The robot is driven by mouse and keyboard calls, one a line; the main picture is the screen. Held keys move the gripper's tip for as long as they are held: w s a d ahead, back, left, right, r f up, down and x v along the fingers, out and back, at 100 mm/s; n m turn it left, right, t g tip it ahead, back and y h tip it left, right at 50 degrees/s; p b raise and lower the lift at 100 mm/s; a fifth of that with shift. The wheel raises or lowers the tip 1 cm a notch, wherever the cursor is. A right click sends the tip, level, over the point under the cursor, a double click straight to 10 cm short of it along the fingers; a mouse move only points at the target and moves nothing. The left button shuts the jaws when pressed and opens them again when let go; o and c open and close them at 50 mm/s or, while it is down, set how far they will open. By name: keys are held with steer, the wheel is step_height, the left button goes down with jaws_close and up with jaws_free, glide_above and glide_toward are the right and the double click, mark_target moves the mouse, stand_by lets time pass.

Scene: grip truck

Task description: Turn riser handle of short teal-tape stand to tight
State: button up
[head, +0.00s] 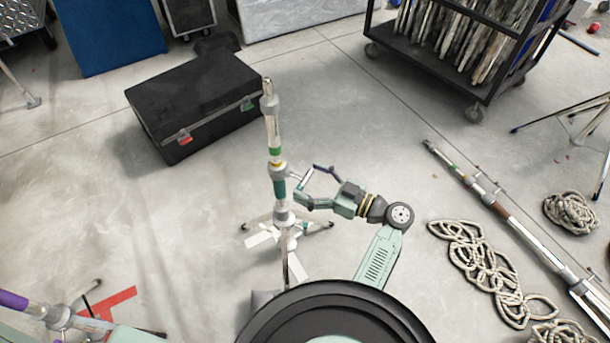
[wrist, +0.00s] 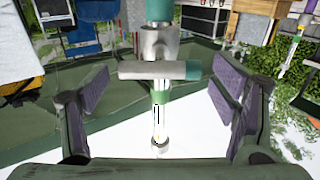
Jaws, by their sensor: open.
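The short stand with teal tape (head: 279,188) stands upright on spread legs in the middle of the head view. Its metal tube carries teal and green bands and grey collars. In the wrist view the riser handle (wrist: 150,70) is a grey crossbar with a teal end, lying level across the picture in front of the collar (wrist: 158,42). My gripper (head: 307,186) is open just right of the stand at the collar's height. In the wrist view its two purple-padded fingers (wrist: 160,88) are spread wide on either side of the handle, with clear gaps and no contact.
A black case (head: 195,105) lies behind the stand to the left. A black cart (head: 440,68) stands at the back right. Coiled rope (head: 470,260) and a long pole stand (head: 505,215) lie to the right. A purple-taped stand (head: 30,308) is at lower left.

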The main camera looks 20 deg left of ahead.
steer(key=shift+x, duration=0.8)
steer(key=shift+c, duration=0.4)
steer(key=c, duration=1.1)
